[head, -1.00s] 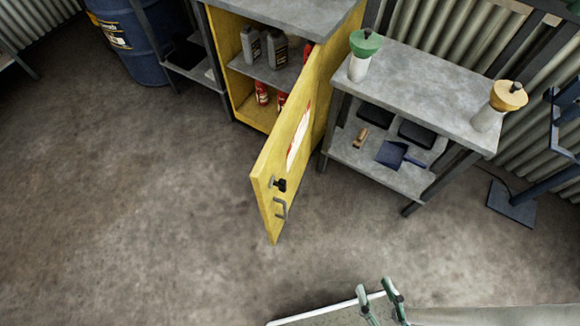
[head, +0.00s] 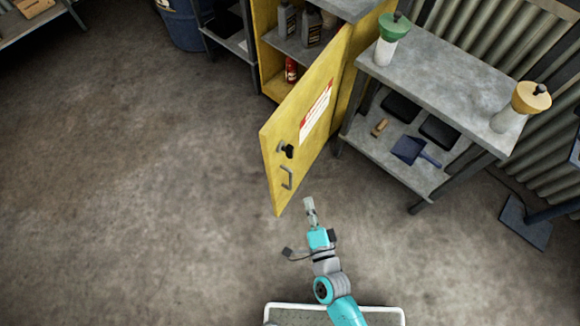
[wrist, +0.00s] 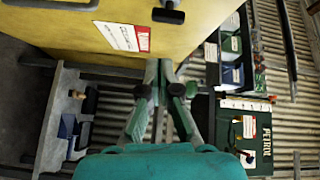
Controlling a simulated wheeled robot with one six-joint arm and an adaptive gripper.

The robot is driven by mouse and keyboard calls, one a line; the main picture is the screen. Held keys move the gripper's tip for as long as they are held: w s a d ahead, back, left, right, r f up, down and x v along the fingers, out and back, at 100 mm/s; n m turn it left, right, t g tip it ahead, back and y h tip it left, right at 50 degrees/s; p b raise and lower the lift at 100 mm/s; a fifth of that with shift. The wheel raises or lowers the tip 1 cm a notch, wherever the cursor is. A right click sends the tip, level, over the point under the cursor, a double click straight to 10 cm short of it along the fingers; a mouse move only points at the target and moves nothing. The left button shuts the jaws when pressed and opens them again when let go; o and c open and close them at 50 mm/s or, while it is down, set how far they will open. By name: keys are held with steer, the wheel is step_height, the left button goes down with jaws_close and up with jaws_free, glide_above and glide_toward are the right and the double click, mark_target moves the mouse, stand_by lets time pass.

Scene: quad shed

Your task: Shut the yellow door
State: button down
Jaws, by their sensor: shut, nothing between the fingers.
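The yellow door (head: 285,145) of the cabinet stands wide open, swung out toward me. Its outer face, with a label (head: 316,111), a black latch knob (head: 286,150) and a grey pull handle (head: 287,178), is turned to the right. My gripper (head: 309,203) is shut and empty, just right of the door's lower free edge and apart from it in the head view. In the wrist view the door (wrist: 190,30) fills the top, beyond my closed fingertips (wrist: 158,66). I cannot tell the exact gap there. The cabinet's inside (head: 270,85) shows bottles and a red can.
A grey metal bench (head: 440,75) with a green-topped and an orange-topped container stands right of the cabinet, a blue dustpan (head: 410,150) on its lower shelf. A blue drum (head: 185,25) stands at the back left. The floor left of the door is clear.

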steer(key=w+a+m, duration=0.2)
steer(key=w+a, duration=0.1)
glide_toward(277, 152)
steer(key=w, duration=0.1)
steer(key=w+d+f, duration=0.1)
steer(key=w, duration=0.1)
steer(key=w+d, duration=0.1)
steer(key=w, duration=0.1)
steer(key=shift+f, duration=0.15)
steer(key=shift+w+a, duration=0.5)
steer(key=shift+a, duration=0.35)
steer(key=shift+w+a, duration=0.5)
steer(key=shift+a, duration=0.55)
